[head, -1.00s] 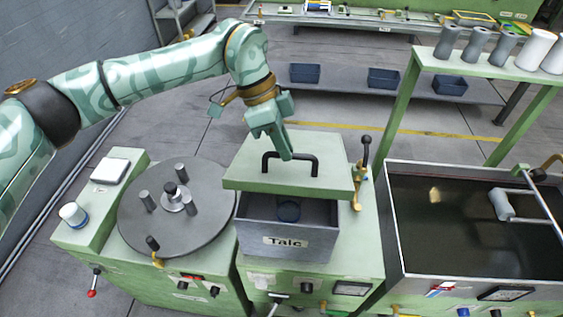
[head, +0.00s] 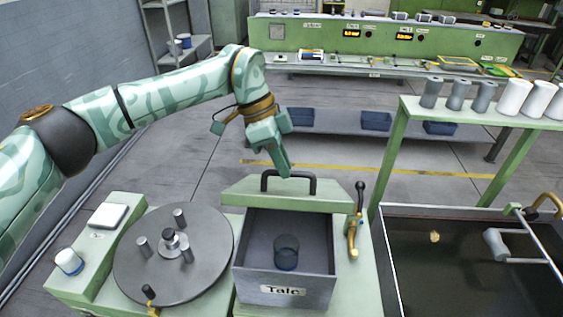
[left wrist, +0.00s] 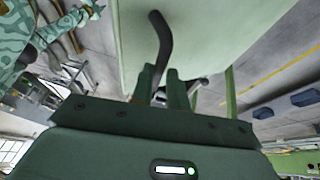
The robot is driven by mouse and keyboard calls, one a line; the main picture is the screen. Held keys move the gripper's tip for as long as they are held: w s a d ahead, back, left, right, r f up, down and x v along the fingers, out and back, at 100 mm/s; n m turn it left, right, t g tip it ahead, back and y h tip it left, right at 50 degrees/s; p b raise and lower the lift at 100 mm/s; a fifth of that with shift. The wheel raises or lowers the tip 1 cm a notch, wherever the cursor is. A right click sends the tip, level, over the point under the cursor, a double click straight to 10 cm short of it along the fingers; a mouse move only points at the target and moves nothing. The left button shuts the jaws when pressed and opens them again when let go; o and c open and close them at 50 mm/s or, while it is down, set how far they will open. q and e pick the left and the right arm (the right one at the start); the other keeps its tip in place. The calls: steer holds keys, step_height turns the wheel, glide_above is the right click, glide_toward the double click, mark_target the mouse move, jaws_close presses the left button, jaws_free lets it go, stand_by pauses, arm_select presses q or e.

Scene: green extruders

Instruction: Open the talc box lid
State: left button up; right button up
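The grey talc box (head: 284,290), labelled Talc, stands in the middle of the bench with its front and inside visible. A dark cup-like thing (head: 286,252) is inside it. The green lid (head: 240,192) is raised and tilted back at the box's rear, with a black handle (head: 313,186) on it. My left gripper (head: 284,172) is at the handle. In the left wrist view the black handle (left wrist: 163,42) runs down between the fingers (left wrist: 162,85), which are closed around it; the lid (left wrist: 205,30) fills the upper middle. My right gripper is not in view.
A round dark turntable (head: 140,275) with several grey pegs is left of the box. A brass lever with a black knob (head: 359,195) stands close to the lid's right. A dark tank (head: 480,270) and a raised shelf (head: 480,113) with cylinders are further right.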

arm_select(q)
steer(key=shift+o, duration=1.4)
steer(key=shift+w+f, duration=0.2)
steer(key=shift+w, duration=0.2)
steer(key=shift+s, duration=0.1)
steer(key=shift+s, duration=0.1)
steer(key=shift+r, duration=0.15)
steer(key=b+v, duration=0.1)
steer(key=v, duration=1.5)
